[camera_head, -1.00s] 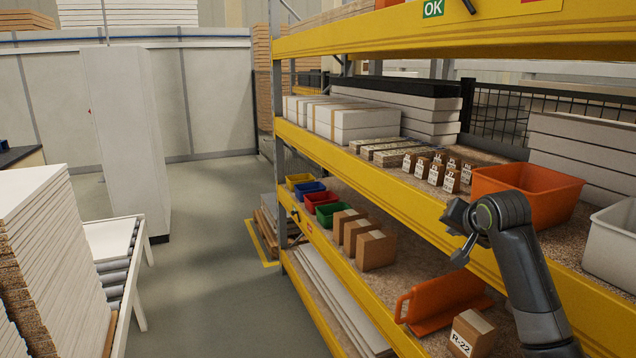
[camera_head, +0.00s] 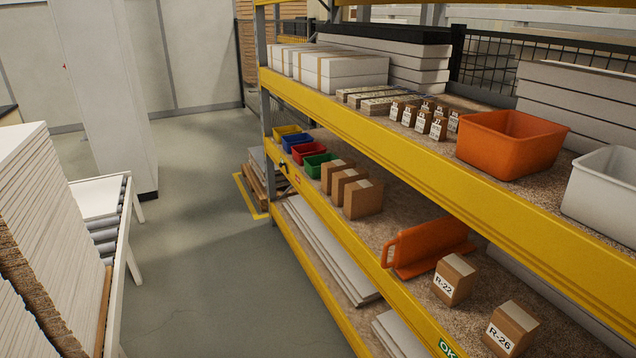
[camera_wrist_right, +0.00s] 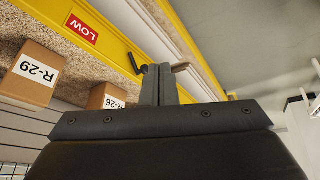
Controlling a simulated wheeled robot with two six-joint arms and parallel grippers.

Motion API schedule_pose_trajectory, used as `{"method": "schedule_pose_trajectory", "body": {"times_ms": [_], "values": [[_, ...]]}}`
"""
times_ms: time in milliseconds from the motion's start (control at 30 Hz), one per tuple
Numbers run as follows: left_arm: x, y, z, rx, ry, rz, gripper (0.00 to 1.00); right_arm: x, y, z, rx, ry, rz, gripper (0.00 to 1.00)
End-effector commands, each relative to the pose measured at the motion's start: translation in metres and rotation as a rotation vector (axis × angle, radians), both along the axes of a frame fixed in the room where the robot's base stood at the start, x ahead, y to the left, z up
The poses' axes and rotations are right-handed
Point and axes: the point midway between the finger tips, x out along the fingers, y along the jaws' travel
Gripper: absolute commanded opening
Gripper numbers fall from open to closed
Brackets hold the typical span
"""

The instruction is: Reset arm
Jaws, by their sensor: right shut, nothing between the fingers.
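My right gripper (camera_wrist_right: 160,84) shows only in the right wrist view, with its fingers together and nothing between them. In that view it is beside a yellow shelf beam with a red LOW label (camera_wrist_right: 82,29). A box marked R-29 (camera_wrist_right: 31,75) and a box marked R-26 (camera_wrist_right: 106,97) are left of the fingers, apart from them. Neither of my arms shows in the head view, and my left gripper is in no view.
The yellow rack (camera_head: 400,167) fills the right side, holding an orange bin (camera_head: 510,146), a white bin (camera_head: 603,190), an orange holder (camera_head: 428,248) and boxes R-22 (camera_head: 455,278) and R-26 (camera_head: 511,328). A panel stack (camera_head: 50,235) and roller conveyor (camera_head: 108,230) stand left. The floor (camera_head: 205,290) between is clear.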

Motion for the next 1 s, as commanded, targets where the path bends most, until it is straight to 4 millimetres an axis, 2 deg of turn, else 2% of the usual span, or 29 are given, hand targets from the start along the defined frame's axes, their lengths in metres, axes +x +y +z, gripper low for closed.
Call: {"method": "schedule_pose_trajectory", "body": {"times_ms": [33,100,400,500,667,767,867,1000], "values": [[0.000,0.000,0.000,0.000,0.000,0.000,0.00,-0.020,0.000,-0.002,-0.007,0.022,0.004,0.00],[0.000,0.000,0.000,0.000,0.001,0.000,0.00,-0.040,0.000,-0.003,-0.019,0.046,0.012,0.00],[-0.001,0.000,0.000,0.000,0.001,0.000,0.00,-0.109,0.000,0.002,-0.062,0.128,0.038,0.00],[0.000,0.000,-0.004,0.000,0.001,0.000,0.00,-0.097,-0.003,-0.025,-0.059,0.134,0.039,0.00],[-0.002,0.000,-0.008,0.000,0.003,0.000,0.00,-0.089,-0.007,-0.064,-0.053,0.149,0.037,0.00],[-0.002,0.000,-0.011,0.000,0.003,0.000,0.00,-0.085,-0.009,-0.094,-0.048,0.161,0.037,0.00],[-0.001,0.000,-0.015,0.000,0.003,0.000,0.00,-0.083,-0.011,-0.131,-0.043,0.176,0.036,0.00],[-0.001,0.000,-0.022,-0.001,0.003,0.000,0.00,-0.086,-0.014,-0.192,-0.035,0.199,0.036,0.00]]}}
